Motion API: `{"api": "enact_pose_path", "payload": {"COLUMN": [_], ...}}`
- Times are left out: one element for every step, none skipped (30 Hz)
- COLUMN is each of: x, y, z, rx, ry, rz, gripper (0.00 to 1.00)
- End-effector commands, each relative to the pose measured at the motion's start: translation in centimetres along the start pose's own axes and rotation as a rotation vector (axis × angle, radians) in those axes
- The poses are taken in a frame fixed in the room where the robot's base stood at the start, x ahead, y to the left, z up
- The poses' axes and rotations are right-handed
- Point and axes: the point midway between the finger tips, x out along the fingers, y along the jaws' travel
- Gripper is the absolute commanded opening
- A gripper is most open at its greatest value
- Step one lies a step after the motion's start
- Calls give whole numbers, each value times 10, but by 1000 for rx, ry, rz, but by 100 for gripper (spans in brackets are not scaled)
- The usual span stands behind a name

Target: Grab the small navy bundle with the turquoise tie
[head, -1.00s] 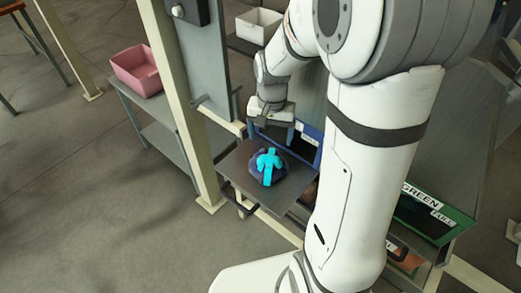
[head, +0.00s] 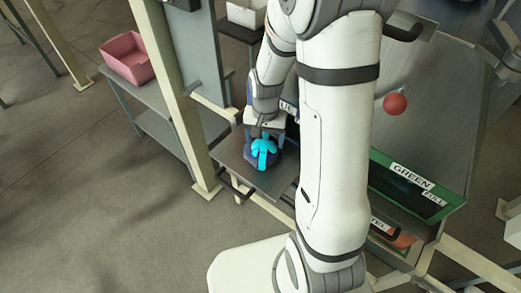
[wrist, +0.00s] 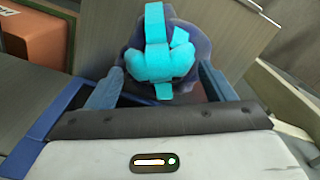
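The small navy bundle (head: 273,162) with its turquoise tie (head: 263,147) sits on a grey shelf (head: 238,172) beside the cream post. My gripper (head: 265,137) is just over and behind it, pointing down. In the wrist view the bundle (wrist: 197,42) lies ahead of my gripper (wrist: 160,76), with the tie (wrist: 154,62) facing the camera. The two blue-grey fingers are spread wide, one to each side of the bundle's near edge. I see no clear grip on it; the bundle's underside is hidden.
A pink bin (head: 127,58) stands on a side table at left. A cream post (head: 178,100) rises close beside the shelf. A blue-edged panel is behind the bundle. A green-framed bin marked GREEN FULL (head: 410,185) and a red ball (head: 395,103) are at right.

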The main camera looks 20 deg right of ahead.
Motion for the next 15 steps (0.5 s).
{"api": "enact_pose_path", "payload": {"x": [0,0,0,0,0,0,0,0,0,0,0,0,0,0,0], "y": [0,0,0,0,0,0,0,0,0,0,0,0,0,0,0], "z": [0,0,0,0,0,0,0,0,0,0,0,0,0,0,0], "rx": [0,0,0,-1,-1,-1,-1,-1,-1,-1,-1,-1,-1,-1,-1], "ry": [0,0,0,0,0,0,0,0,0,0,0,0,0,0,0], "rz": [0,0,0,0,0,0,0,0,0,0,0,0,0,0,0], "gripper": [72,69,66,63,61,58,55,53,49,47,45,41,39,36,33]}}
